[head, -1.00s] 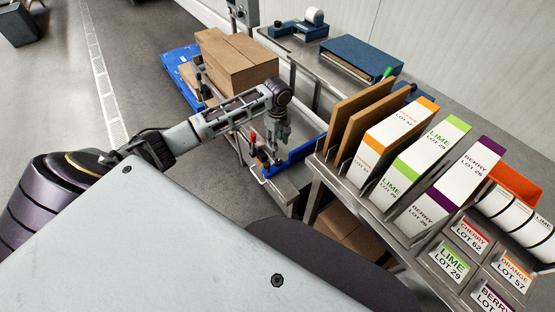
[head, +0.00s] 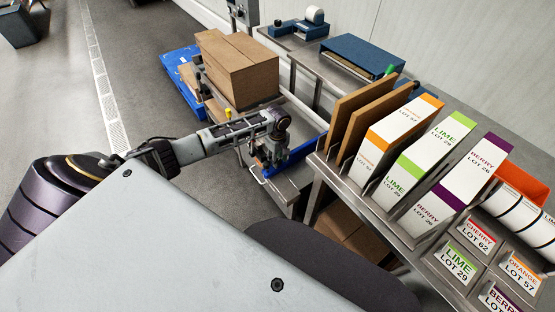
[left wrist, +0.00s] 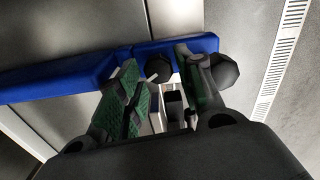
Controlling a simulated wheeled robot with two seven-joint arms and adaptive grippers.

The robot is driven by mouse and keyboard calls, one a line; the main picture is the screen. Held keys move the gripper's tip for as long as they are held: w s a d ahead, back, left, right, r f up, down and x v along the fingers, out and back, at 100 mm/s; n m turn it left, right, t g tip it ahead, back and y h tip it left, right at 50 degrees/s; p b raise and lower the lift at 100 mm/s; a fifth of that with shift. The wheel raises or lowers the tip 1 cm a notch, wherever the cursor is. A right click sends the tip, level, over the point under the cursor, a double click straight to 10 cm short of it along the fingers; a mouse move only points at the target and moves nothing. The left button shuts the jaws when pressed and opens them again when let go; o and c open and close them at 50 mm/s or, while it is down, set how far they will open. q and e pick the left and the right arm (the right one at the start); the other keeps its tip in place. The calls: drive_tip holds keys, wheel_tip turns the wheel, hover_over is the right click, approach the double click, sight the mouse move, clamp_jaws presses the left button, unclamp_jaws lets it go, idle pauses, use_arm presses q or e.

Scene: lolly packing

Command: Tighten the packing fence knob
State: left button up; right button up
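The blue packing fence (head: 308,150) stands on the low steel bench in the head view. It crosses the left wrist view as a blue bar (left wrist: 55,78). A dark round knob (left wrist: 158,68) shows between the fingertips in the left wrist view, against the blue. Another dark knob-like part (left wrist: 223,70) shows just right of the right finger. My left gripper (head: 268,158) is down at the fence's left end; its green-padded fingers (left wrist: 156,62) are apart, one on each side of the first knob. I cannot tell whether they touch it. My right gripper is not in view.
Brown cartons (head: 238,68) stand behind my left arm, near a blue pallet (head: 180,80). A small yellow part (head: 228,113) shows beside the arm. Lime, orange and berry boxes (head: 445,140) fill the rack at right.

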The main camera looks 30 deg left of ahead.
use_arm(q)
drive_tip(key=shift+f, duration=0.25)
drive_tip(key=shift+c, duration=0.3)
